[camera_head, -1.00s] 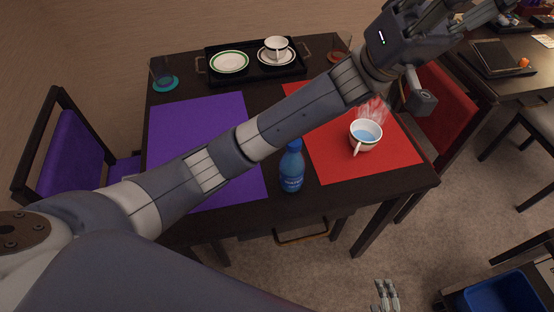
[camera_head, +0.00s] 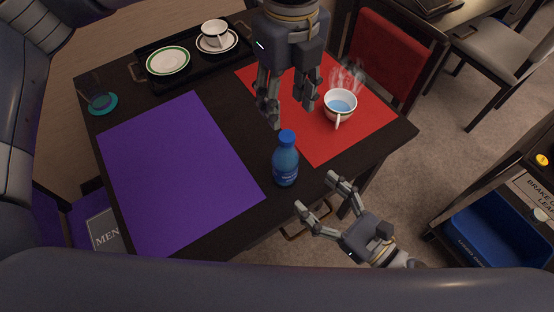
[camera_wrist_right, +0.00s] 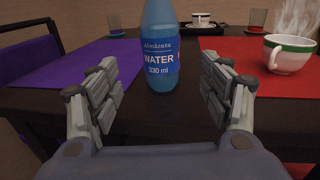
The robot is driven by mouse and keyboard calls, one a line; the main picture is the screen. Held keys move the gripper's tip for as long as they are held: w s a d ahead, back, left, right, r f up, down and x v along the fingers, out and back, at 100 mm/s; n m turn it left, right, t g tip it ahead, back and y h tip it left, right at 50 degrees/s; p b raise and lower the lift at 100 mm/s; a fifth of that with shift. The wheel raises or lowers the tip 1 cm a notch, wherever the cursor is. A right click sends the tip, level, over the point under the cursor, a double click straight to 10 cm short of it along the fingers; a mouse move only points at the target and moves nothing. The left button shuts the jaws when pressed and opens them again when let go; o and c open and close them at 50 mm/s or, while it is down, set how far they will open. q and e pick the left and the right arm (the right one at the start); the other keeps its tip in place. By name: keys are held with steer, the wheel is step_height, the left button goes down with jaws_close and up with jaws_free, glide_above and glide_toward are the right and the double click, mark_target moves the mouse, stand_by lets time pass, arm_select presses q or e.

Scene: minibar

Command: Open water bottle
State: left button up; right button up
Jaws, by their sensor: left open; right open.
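The blue water bottle (camera_head: 286,163) stands upright on the dark table, between the purple and red mats, with its blue cap on. My left gripper (camera_head: 289,112) hangs above the table, just behind and above the bottle, open and empty, fingers pointing down. My right gripper (camera_head: 314,190) is low at the table's front edge, open, its fingers pointing toward the bottle. In the right wrist view the bottle (camera_wrist_right: 160,50) stands ahead, between the two open fingers (camera_wrist_right: 160,98) and beyond their tips. Its top is cut off there.
A steaming white cup (camera_head: 341,106) stands on the red mat (camera_head: 325,143), right of the bottle. The purple mat (camera_head: 175,175) is bare. A black tray (camera_head: 185,76) with a plate and cup is at the back. A glass (camera_head: 97,92) stands at the far left.

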mark_target(295, 174)
arm_select(q)
steer(key=shift+s+d, duration=0.1)
steer(key=shift+d, duration=0.05)
arm_select(e)
steer(key=x, duration=1)
steer(key=shift+w+a+f, duration=0.1)
steer(key=shift+w, duration=0.1)
